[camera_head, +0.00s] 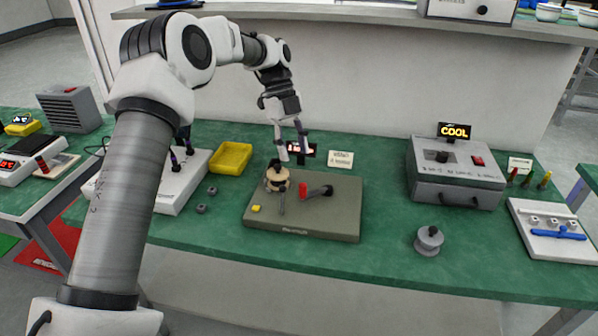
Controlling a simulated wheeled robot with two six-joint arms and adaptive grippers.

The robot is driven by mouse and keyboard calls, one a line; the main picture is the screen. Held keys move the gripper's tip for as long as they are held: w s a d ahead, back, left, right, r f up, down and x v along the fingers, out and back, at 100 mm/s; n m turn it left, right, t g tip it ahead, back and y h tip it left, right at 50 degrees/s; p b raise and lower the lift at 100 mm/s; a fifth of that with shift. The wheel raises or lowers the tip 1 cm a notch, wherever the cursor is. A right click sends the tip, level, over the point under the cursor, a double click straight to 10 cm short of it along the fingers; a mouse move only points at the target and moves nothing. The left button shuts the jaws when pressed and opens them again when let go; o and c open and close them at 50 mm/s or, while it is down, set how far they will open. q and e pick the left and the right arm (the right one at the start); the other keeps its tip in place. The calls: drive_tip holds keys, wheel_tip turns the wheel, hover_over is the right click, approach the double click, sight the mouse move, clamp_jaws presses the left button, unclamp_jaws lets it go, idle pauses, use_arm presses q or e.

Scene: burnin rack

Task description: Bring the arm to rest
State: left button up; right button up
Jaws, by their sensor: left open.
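My left arm comes in from the left, rises high and bends over toward the middle of the green bench. My left gripper (291,146) points down with its fingers apart and nothing between them. It hangs above the back of a grey-green fixture plate (336,222). On that plate stand a round tan part (277,178) with a dark top, and a dark cylinder with a red piece (305,190). The gripper appears apart from these. My right gripper is not in view.
A yellow tray (231,158) stands left of the plate. A grey box with a "COOL" display (455,185) stands to the right. A grey weight-like piece (429,240) sits near the front edge. A shelf (360,15) runs along the back. Clear bench lies between plate and box.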

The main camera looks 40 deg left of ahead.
use_arm(q)
drive_tip(key=shift+v, duration=1)
